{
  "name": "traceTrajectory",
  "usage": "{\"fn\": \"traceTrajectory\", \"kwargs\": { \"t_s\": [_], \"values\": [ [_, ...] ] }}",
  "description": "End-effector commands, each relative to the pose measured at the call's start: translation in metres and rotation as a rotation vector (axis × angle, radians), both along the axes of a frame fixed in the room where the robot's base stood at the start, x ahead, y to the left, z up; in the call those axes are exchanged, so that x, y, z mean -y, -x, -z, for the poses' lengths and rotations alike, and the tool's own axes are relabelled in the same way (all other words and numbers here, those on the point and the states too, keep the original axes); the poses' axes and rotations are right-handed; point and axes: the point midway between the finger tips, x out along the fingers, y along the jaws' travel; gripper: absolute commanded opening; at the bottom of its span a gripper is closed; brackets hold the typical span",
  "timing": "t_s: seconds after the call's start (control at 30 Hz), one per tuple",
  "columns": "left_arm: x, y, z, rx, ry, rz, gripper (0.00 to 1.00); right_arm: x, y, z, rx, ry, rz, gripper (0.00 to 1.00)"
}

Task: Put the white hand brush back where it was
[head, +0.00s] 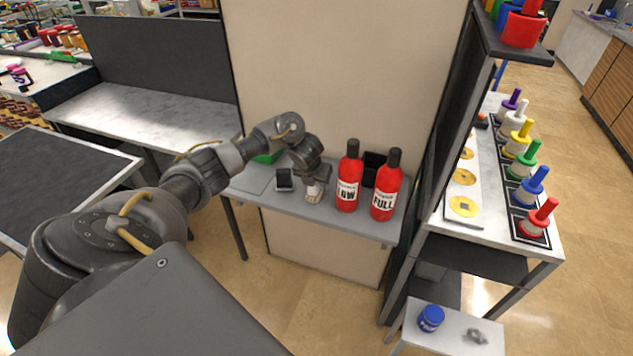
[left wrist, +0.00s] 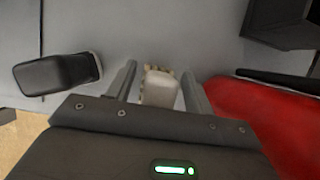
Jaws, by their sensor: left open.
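The white hand brush (head: 313,194) is on the grey table (head: 290,203), left of the red bottle marked LOW. My left gripper (head: 312,180) is directly above it, pointing down. In the left wrist view the brush (left wrist: 159,88) shows between the two fingers of the left gripper (left wrist: 161,85), its pale bristles at the far end. The fingers are apart, with a gap visible on each side of the brush. My right gripper is in neither view.
Close right of the gripper stand two red bottles, LOW (head: 347,182) and FULL (head: 385,190), with a black box (head: 373,165) behind. A small black object (head: 284,181) is close on the left. A tall pale panel (head: 340,70) rises behind the table.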

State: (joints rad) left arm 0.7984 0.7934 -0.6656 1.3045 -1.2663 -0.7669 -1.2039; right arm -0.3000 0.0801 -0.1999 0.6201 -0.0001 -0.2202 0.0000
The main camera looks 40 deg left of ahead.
Motion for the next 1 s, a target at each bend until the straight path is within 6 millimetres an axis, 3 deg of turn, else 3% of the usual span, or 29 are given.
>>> {"fn": "traceTrajectory", "kwargs": {
  "t_s": [0.27, 0.4, 0.6, 0.7, 1.0],
  "values": [
    [0.001, 0.002, -0.009, 0.001, 0.001, 0.002, 0.52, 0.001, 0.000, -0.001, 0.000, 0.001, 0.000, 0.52],
    [0.003, 0.011, -0.032, 0.004, -0.003, 0.003, 0.52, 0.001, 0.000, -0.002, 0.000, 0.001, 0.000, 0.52],
    [0.008, 0.026, -0.079, 0.005, -0.006, 0.004, 0.52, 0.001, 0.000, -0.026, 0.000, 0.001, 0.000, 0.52],
    [0.010, 0.034, -0.094, 0.002, -0.004, 0.002, 0.52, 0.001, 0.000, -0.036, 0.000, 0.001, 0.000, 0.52],
    [0.015, 0.044, -0.112, 0.000, 0.000, 0.000, 0.52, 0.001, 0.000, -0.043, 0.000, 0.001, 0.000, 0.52]
  ]
}}
